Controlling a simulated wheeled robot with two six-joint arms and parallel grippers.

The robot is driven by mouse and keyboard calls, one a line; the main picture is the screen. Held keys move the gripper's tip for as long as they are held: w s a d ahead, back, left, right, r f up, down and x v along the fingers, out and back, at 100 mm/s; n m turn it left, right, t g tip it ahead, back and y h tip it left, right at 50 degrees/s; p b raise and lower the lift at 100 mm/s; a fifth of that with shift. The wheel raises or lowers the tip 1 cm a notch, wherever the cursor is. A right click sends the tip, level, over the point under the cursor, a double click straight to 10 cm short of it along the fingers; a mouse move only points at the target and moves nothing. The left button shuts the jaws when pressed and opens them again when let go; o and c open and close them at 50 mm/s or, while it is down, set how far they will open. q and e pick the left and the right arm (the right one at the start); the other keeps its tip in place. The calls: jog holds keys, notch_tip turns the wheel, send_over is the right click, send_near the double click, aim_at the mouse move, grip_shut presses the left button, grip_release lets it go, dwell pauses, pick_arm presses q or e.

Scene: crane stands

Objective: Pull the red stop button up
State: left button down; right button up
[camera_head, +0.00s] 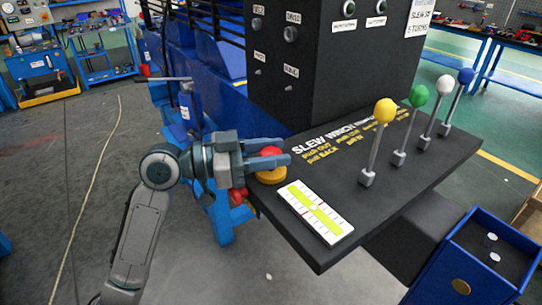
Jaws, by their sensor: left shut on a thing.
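The red stop button has a red cap above a yellow base (271,176) on the left edge of the black control panel (330,165). My left gripper (279,156) comes in from the left with its two blue-grey fingers at the red cap. It is shut on the cap, which is mostly hidden by the fingers. A red part also shows below the gripper at the panel's edge. My right gripper is not in view.
Levers with yellow (384,111), green (418,96), white (445,85) and blue (466,76) knobs stand to the right. A yellow-green gauge plate (315,212) lies in front of the button. A dark box with knobs (335,55) rises behind. A blue box (478,258) is at lower right.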

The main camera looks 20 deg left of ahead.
pick_arm(q)
jog(key=c, duration=0.9)
grip_release()
jog(key=shift+r, duration=0.25)
jog(key=shift+f, duration=0.15)
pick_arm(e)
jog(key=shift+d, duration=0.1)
pick_arm(q)
jog(key=shift+b+v, duration=0.55)
jog(key=shift+v, duration=0.25)
jog(key=shift+b+v, duration=0.7)
jog(key=shift+v, duration=0.8)
jog(key=b+v, duration=0.6)
jog(key=b, duration=0.1)
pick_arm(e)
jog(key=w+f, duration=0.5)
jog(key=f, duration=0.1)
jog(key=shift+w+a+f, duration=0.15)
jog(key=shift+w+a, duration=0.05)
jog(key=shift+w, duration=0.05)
